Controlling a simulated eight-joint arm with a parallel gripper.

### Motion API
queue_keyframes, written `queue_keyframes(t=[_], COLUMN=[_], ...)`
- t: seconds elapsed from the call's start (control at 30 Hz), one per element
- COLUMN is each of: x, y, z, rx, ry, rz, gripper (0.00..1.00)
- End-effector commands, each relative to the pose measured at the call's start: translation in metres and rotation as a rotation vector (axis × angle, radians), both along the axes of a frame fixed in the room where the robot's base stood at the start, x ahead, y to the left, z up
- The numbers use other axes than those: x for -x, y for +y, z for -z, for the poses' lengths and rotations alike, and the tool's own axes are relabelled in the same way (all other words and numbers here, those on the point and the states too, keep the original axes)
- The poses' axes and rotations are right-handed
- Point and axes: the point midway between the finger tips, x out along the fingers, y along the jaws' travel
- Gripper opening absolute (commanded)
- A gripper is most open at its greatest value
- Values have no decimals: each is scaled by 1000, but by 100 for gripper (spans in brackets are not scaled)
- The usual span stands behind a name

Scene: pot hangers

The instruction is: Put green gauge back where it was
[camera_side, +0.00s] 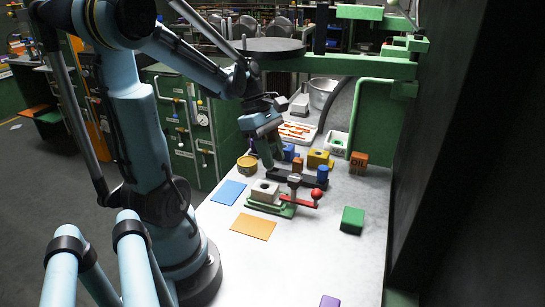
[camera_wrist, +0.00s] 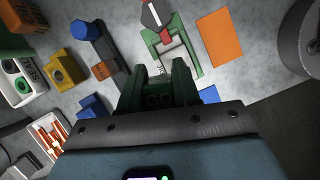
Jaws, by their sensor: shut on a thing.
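My gripper (camera_side: 268,146) hangs over the table's far left part, just behind the green-based clamp fixture. In the side view the gauge is small and dark and hard to tell from the fingers. I cannot tell whether it touches the table.
Near the gripper are the clamp fixture (camera_side: 277,205) with a red ball lever, a dark rail (camera_side: 288,178) with blocks, a yellow block (camera_side: 318,158) and a brass tin (camera_side: 247,165). A green block (camera_side: 352,219) stands right. Orange (camera_side: 253,226) and blue mats (camera_side: 228,192) lie front-left. The front table is mostly clear.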

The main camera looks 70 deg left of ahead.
Motion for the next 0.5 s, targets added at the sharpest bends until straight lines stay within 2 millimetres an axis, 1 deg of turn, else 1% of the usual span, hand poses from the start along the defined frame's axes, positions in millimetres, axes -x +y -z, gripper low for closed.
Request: queue_keyframes(t=[0.03, 0.2, 0.3, 0.4, 0.5], x=[-2, -4, -15, -28, -38], y=[16, 58, 68, 71, 74], z=[3, 14, 18, 21, 23], rx=[1, 2, 4, 7, 8], ry=[-1, -3, -6, -7, -10], rz=[-56, -213, -251, -268, -283], gripper=[0, 0, 0, 0, 0])
